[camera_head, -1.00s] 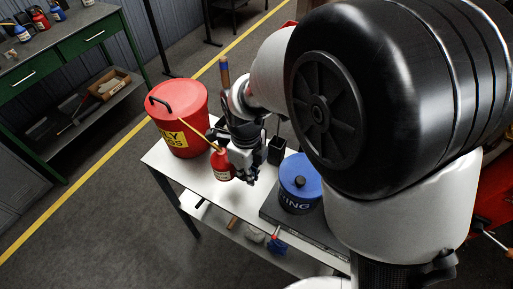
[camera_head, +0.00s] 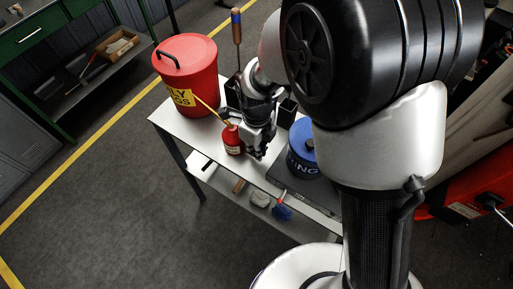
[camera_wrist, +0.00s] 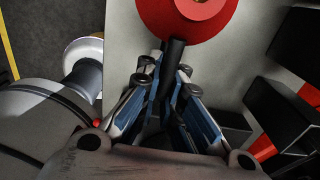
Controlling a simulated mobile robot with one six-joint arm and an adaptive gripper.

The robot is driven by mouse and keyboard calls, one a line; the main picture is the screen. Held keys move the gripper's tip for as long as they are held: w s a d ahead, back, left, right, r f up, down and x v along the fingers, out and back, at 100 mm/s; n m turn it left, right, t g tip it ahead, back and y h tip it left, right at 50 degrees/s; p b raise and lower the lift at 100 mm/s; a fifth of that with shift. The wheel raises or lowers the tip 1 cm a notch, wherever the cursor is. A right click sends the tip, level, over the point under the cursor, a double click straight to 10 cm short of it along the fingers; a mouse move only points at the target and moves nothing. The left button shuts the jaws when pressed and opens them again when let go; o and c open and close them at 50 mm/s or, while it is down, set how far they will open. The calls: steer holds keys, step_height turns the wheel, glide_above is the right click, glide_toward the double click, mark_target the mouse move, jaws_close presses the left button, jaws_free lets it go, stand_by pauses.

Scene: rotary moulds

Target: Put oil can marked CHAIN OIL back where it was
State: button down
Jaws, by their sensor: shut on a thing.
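A red oil can (camera_head: 233,141) with a pale label and a long yellow spout is at the front part of the white table, right of the red bin. Its label is too small to read. My gripper (camera_head: 257,141) is beside the can on its right and is shut on it. In the wrist view the can's round red top (camera_wrist: 150,14) shows beyond the fingers, and a black handle-like bar runs between the fingertips of my gripper (camera_wrist: 166,68). I cannot tell whether the can's base touches the table.
The red bin (camera_head: 203,65) with a yellow label stands at the table's left end. Black holders (camera_head: 287,112) stand close behind my gripper. A blue-lidded tin (camera_head: 302,163) is to the right. A lower shelf holds a blue brush (camera_head: 282,211).

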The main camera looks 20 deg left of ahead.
steer(key=c, duration=1.8)
jaws_free()
steer(key=shift+o, duration=0.2)
step_height(320, 180, up, 12)
steer(key=p, duration=0.4)
steer(key=shift+r, duration=0.1)
steer(key=shift+d, duration=0.1)
